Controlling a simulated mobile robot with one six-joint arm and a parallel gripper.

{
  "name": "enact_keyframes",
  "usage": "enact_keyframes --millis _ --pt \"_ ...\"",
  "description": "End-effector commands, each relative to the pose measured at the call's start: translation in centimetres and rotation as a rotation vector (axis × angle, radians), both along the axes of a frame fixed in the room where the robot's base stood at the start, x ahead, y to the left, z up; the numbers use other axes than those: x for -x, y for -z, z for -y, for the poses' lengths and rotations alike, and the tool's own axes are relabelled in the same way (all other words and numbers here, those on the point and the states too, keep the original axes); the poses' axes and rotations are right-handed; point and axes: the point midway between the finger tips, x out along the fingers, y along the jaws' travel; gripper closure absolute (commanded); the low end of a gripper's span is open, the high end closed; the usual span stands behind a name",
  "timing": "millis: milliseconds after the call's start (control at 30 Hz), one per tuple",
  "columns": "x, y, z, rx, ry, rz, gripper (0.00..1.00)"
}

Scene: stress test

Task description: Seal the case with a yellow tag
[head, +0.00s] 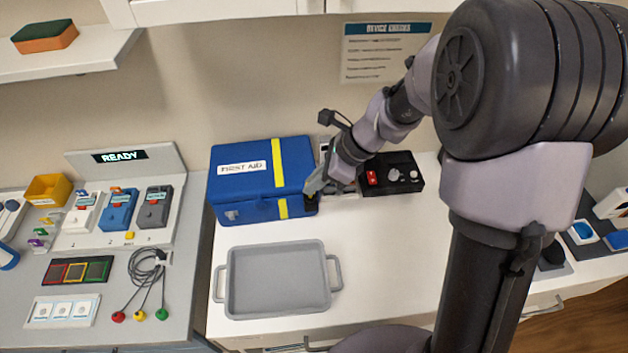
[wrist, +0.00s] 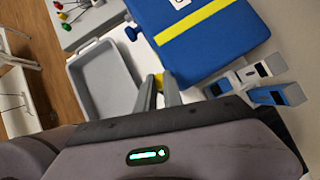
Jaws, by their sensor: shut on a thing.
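The blue first aid case (head: 238,185) stands with its lid down on the white counter, with a yellow stripe across its lid and front. It also shows in the wrist view (wrist: 220,55). My gripper (head: 313,188) is at the right end of the case in the head view. In the wrist view, my gripper (wrist: 160,85) is shut on a small yellow piece, which looks like the yellow tag (wrist: 159,79), close beside the case. Whether the tag touches the case cannot be told. A dark part by the case's lower right corner is partly hidden.
A grey tray (head: 278,282) lies in front of the case. A black box with a red switch (head: 372,177) stands to the right. On the left bench are a READY panel (head: 120,156), a yellow bin (head: 48,189) and cables (head: 148,270). The counter right of the tray is clear.

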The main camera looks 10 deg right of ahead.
Motion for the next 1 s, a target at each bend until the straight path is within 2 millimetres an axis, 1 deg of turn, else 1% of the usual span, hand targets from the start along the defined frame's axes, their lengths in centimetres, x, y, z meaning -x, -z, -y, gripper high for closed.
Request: enact_keyframes --millis 300,733,767,800,867,1000 --pt "0.01 0.89 0.00 0.000 0.000 0.000 1.00" --pt "0.00 0.89 0.00 0.000 0.000 0.000 1.00" --pt "0.00 0.89 0.00 0.000 0.000 0.000 0.83" --pt "0.00 0.89 0.00 0.000 0.000 0.000 0.75" --pt "-0.01 0.89 0.00 0.000 0.000 0.000 0.63" --pt "-0.01 0.89 0.00 0.000 0.001 0.001 0.63"
